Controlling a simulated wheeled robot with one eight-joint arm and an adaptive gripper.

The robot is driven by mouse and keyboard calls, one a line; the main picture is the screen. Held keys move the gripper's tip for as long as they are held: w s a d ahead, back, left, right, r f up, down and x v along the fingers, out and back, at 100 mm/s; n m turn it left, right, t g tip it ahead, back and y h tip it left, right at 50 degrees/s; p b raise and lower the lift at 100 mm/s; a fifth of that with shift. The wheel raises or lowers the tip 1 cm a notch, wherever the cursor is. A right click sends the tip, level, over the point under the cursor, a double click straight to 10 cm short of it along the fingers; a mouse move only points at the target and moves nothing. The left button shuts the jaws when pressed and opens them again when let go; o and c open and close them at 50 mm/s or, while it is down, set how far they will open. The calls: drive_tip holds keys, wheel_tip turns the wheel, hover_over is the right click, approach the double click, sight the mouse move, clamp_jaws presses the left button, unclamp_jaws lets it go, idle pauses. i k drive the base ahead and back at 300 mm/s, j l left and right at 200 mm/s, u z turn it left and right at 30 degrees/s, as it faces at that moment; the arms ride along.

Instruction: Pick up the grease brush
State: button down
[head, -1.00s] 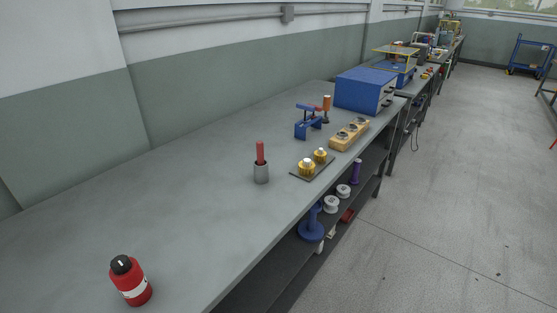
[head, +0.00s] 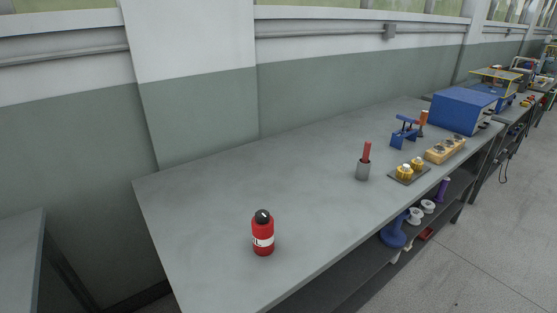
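A red handle (head: 367,151) stands upright in a small grey cup (head: 363,170) on the grey workbench (head: 210,208). It looks like the grease brush; its lower end is hidden inside the cup. My gripper is not in view.
A red bottle with a black cap (head: 263,232) stands nearer on the bench. A dark plate with brass parts (head: 406,171), a yellow block (head: 446,150), a blue fixture (head: 405,132) and a blue box (head: 464,109) lie beyond the cup. The lower shelf holds spools.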

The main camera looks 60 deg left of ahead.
sight(367, 152)
drive_tip(key=u, duration=1.75)
